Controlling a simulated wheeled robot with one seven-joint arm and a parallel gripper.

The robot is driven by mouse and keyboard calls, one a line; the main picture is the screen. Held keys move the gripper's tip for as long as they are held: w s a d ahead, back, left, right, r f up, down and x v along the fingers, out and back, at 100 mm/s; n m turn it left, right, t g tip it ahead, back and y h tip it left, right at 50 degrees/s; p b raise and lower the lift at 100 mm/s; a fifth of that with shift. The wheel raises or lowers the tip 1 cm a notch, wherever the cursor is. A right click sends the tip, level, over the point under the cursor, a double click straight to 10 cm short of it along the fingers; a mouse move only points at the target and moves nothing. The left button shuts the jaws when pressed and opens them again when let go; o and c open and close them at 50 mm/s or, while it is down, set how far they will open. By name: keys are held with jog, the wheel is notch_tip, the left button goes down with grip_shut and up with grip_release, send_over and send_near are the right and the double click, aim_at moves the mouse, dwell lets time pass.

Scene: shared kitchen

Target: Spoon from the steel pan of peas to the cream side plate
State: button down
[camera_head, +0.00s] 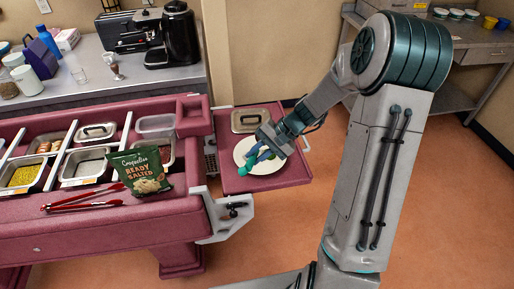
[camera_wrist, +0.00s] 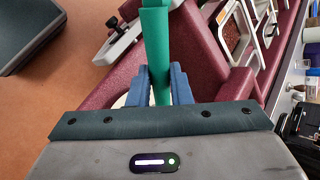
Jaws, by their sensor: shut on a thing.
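The cream side plate (camera_head: 240,152) lies on the maroon side shelf of the serving cart. My gripper (camera_head: 262,155) is over this plate and is shut on the green spoon handle (camera_head: 246,164). In the wrist view the green handle (camera_wrist: 156,45) stands between my two blue fingers and runs up out of the picture. The spoon's bowl cannot be made out, so I cannot tell whether it carries peas or touches the plate.
A lidded steel pan (camera_head: 250,121) sits behind the plate on the shelf. A coffee machine (camera_head: 180,35) stands on the back counter. The floor at the right is open.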

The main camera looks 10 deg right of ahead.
jog(key=h+p, duration=0.1)
jog(key=p, duration=0.1)
jog(key=r+g+h+p, duration=0.1)
jog(key=p, duration=0.1)
jog(key=shift+w+a+r+n, duration=0.15)
jog(key=shift+r+n, duration=0.1)
jog(key=shift+n, duration=0.05)
jog(key=h+p, duration=0.1)
jog(key=p, duration=0.1)
jog(key=r+g+p, duration=0.1)
jog(key=p, duration=0.1)
jog(key=shift+w+a+r+h, duration=0.2)
jog(key=shift+a+h, duration=0.1)
jog(key=shift+h, duration=0.1)
jog(key=shift+n+g+h, duration=0.3)
jog(key=shift+w+a+r+h, duration=0.1)
jog(key=shift+a+r+h, duration=0.05)
jog(key=shift+h, duration=0.15)
jog(key=r+g+h, duration=0.1)
jog(key=h, duration=0.1)
jog(key=r+g+h, duration=0.1)
jog(key=r+h, duration=0.1)
jog(key=shift+w+a+n, duration=0.2)
jog(key=shift+a+n, duration=0.2)
